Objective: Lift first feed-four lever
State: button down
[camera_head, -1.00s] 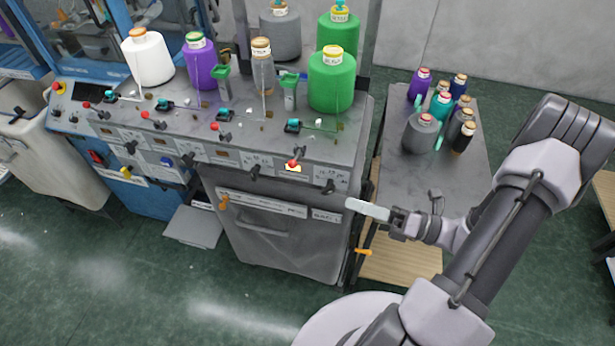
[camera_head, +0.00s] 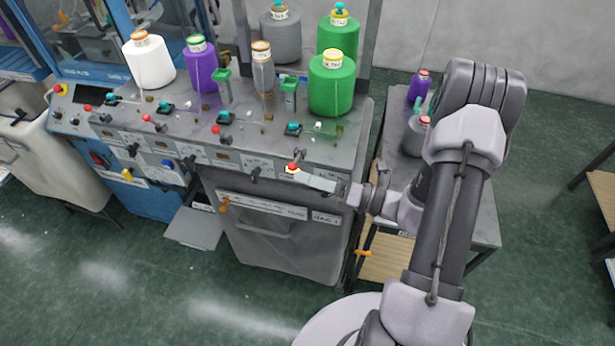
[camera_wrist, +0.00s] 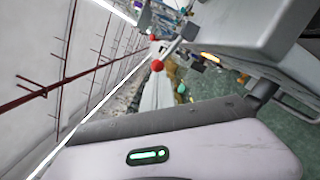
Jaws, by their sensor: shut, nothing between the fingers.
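The feed-four lever, a dark arm with a red knob (camera_head: 292,168), is at the right end of the machine's row of levers. Its knob sits lower on the front face than the others, just above a lit yellowish label. My gripper (camera_head: 312,181) is shut and empty, its pale tip pointing left just right of and below the red knob. I cannot tell whether the tip touches the lever. In the wrist view a red knob (camera_wrist: 157,66) shows just beyond the gripper, with an orange light to its right.
Other red-knobbed levers (camera_head: 215,129) line the machine front to the left. Yarn cones (camera_head: 332,85) stand on the machine top. A side table with spools (camera_head: 418,87) stands to the right, partly hidden by my arm. A grey bin front (camera_head: 270,245) is below.

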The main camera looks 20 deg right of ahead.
jog(key=shift+r, duration=0.1)
jog(key=shift+r+m+p, duration=0.2)
jog(key=shift+m+p, duration=0.1)
jog(key=shift+p, duration=0.2)
